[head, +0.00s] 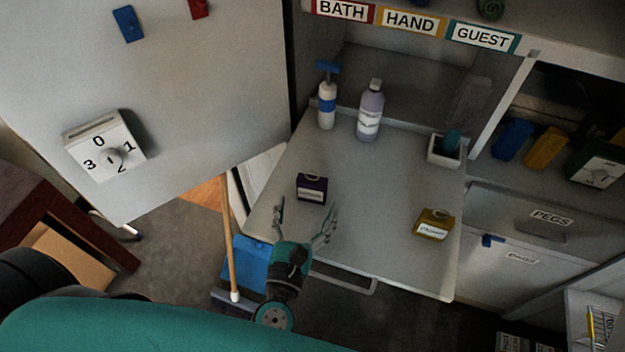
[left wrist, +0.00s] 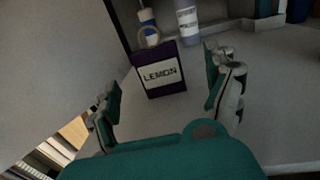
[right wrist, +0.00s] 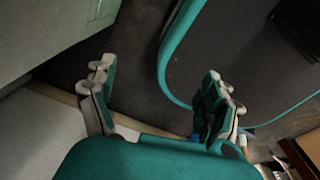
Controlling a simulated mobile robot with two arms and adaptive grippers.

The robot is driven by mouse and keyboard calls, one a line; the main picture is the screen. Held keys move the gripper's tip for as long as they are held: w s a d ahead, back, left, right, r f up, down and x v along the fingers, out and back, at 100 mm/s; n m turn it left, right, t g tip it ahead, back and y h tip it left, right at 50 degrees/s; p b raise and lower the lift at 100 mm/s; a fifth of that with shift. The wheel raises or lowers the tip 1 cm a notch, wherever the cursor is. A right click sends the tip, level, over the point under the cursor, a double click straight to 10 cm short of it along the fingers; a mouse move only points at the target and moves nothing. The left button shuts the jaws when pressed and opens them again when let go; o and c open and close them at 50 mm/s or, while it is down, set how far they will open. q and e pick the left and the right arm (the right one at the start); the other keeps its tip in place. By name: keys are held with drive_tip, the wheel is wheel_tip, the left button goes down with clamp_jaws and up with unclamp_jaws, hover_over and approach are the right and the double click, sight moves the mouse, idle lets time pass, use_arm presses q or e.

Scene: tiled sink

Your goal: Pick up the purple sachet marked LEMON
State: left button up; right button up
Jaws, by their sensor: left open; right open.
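The purple sachet (head: 311,187) stands on the grey pull-out shelf (head: 380,225), towards its left side. In the left wrist view the sachet (left wrist: 160,75) shows a white label reading LEMON and a ring on top. My left gripper (head: 306,218) is open and empty, just in front of the sachet, with the sachet ahead between its fingers in the left wrist view. The fingers are apart from it. My right gripper (right wrist: 160,95) is open and empty in the right wrist view, over the floor; it does not show in the head view.
A yellow sachet (head: 434,226) stands to the right on the shelf. A pump bottle (head: 327,104) and a lilac bottle (head: 370,112) stand behind. A small grey holder (head: 445,151) is at the back right. A large grey panel (head: 200,90) with a dial flanks the left.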

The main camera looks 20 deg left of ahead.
sight(311, 190)
use_arm(q)
drive_tip(key=shift+w, duration=0.7)
drive_tip(key=w, duration=0.1)
drive_tip(key=w+p, duration=0.2)
drive_tip(key=w, duration=0.1)
drive_tip(key=shift+w+a, duration=0.1)
drive_tip(key=shift+a, duration=0.25)
drive_tip(key=shift+w+f, duration=0.2)
drive_tip(key=shift+w, duration=0.35)
drive_tip(key=shift+s, duration=0.1)
drive_tip(key=shift+c, duration=0.7)
drive_tip(key=c, duration=1.1)
use_arm(e)
drive_tip(key=r, duration=0.2)
drive_tip(key=shift+w+d+r, duration=0.15)
drive_tip(key=shift+d+r, duration=0.15)
drive_tip(key=shift+r, duration=0.05)
